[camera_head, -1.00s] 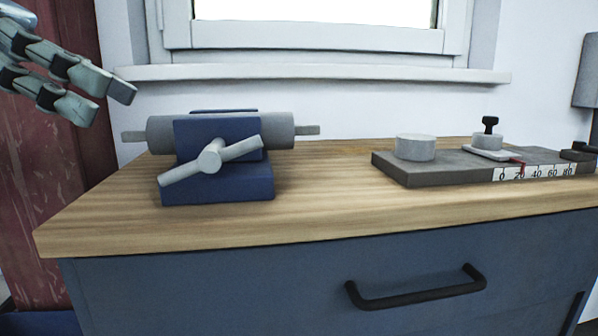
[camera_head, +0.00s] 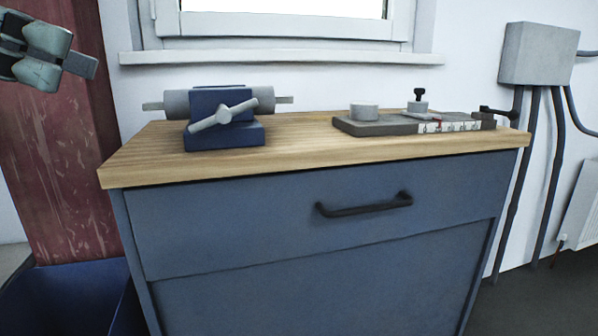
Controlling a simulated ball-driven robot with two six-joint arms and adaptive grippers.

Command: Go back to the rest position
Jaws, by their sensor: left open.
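My left gripper (camera_head: 84,66) is at the top left of the head view, in front of the red column and left of the bench. It is open, with nothing seen between its fingers, and stands clear of everything on the bench. My right gripper is out of view. On the wooden bench top (camera_head: 300,150) a blue vise-like block (camera_head: 240,134) holds a grey horizontal cylinder (camera_head: 176,104), with a grey cross handle (camera_head: 224,116) at its front.
A dark plate (camera_head: 370,128) with a scale and a grey disc (camera_head: 364,111) lies at the bench's right. The blue cabinet (camera_head: 300,240) has a black handle (camera_head: 364,206). A red column (camera_head: 65,170), blue bin (camera_head: 70,295), and grey wall box (camera_head: 538,53) flank it.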

